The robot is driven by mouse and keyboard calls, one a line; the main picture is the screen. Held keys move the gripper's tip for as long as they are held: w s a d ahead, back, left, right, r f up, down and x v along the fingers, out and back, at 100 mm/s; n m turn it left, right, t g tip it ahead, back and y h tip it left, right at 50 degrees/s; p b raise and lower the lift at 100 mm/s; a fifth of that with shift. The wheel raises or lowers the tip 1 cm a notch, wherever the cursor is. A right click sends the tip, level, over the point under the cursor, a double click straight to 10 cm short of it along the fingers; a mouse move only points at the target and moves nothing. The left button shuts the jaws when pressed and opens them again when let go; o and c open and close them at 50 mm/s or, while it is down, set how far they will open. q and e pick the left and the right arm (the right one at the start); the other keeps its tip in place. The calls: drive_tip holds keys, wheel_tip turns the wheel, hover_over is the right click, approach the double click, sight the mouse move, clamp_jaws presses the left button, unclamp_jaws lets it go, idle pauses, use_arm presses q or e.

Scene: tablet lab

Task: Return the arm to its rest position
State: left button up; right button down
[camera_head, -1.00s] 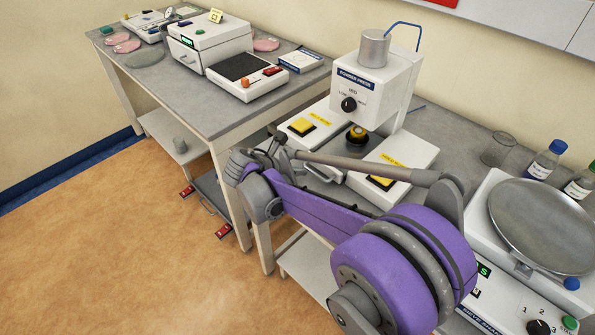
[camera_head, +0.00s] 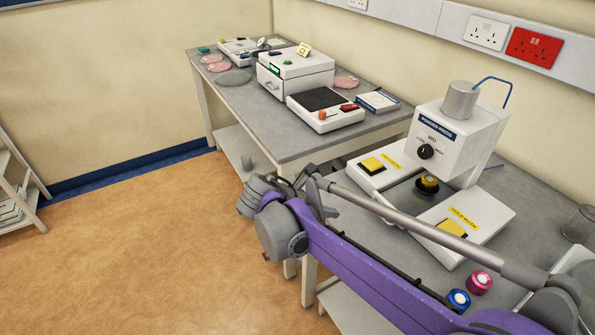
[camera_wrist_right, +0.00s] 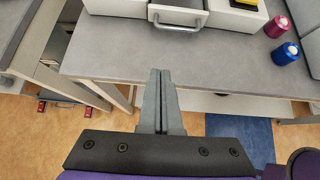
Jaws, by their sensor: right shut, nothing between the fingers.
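My right arm (camera_head: 370,265), purple and grey, reaches in from the lower right of the head view. It crosses in front of the bench, and its grey wrist end is over the floor gap near the left table. In the right wrist view my right gripper (camera_wrist_right: 160,75) is shut and empty. Its two grey fingers lie together, pointing toward the bench (camera_wrist_right: 125,58) front edge. My left gripper is not in view.
A white press (camera_head: 455,140) with yellow pads stands on the bench behind my arm. The left table (camera_head: 245,108) holds several devices. The floor (camera_head: 130,250) at left is clear.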

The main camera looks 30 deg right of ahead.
drive_tip(key=s+a+f+m+t+y+p, duration=0.1)
drive_tip(key=s+a+f+m+y, duration=0.3)
drive_tip(key=s+m, duration=0.4)
drive_tip(key=s+a+f+m+t+y+p, duration=0.1)
drive_tip(key=s+a+f+m+t+y, duration=0.2)
drive_tip(key=s+a+m+y, duration=0.3)
drive_tip(key=s+a+f+m, duration=0.1)
drive_tip(key=s+a+m, duration=0.1)
drive_tip(key=m, duration=0.3)
drive_tip(key=shift+a+t+p, duration=0.2)
drive_tip(key=shift+t+p, duration=0.1)
drive_tip(key=shift+p, duration=0.1)
